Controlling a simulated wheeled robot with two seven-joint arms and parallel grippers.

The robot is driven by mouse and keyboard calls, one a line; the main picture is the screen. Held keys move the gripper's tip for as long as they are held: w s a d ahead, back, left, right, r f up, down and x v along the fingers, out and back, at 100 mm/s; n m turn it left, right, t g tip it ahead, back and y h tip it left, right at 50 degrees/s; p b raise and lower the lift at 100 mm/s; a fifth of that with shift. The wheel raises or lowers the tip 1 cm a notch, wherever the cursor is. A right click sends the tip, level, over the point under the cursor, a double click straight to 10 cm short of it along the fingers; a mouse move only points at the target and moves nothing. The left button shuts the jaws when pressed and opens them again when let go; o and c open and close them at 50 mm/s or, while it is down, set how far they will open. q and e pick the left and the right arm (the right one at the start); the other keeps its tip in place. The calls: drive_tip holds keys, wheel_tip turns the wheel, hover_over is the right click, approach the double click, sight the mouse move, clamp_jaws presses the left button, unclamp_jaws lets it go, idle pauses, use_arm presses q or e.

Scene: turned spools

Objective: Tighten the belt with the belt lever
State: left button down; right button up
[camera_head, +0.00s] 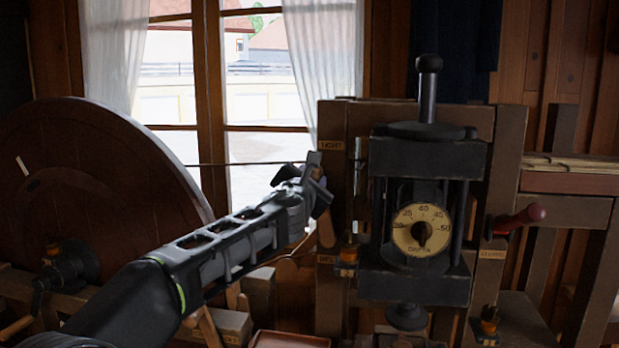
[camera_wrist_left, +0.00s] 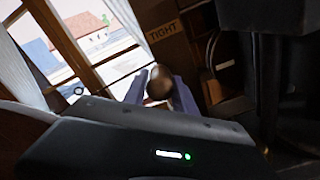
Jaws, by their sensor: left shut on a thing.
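My left gripper (camera_head: 313,182) is at the left post of the lathe frame, a little below the TIGHT label (camera_head: 331,146). In the left wrist view its two fingers (camera_wrist_left: 160,88) are shut on the rounded brown knob of the belt lever (camera_wrist_left: 158,83), with the TIGHT label (camera_wrist_left: 163,33) just beyond. In the head view the gripper hides most of the lever. The belt (camera_head: 250,163) runs as a thin dark line from the large wooden wheel (camera_head: 90,190) toward the post. My right gripper is not in view.
Right of the post stands a dark press-like head with a round dial (camera_head: 421,230) and a top knob (camera_head: 428,64). A second, lower label (camera_head: 326,259) is on the post. A window is behind.

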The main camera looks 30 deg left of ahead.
use_arm(q)
drive_tip(key=c, duration=1)
unclamp_jaws()
drive_tip(key=shift+w+d+f, duration=0.1)
drive_tip(key=shift+d, duration=0.25)
drive_tip(key=shift+c, duration=0.2)
drive_tip(key=shift+a, duration=0.1)
drive_tip(key=b+v, duration=0.1)
drive_tip(key=v, duration=0.6)
drive_tip(key=shift+s, duration=0.4)
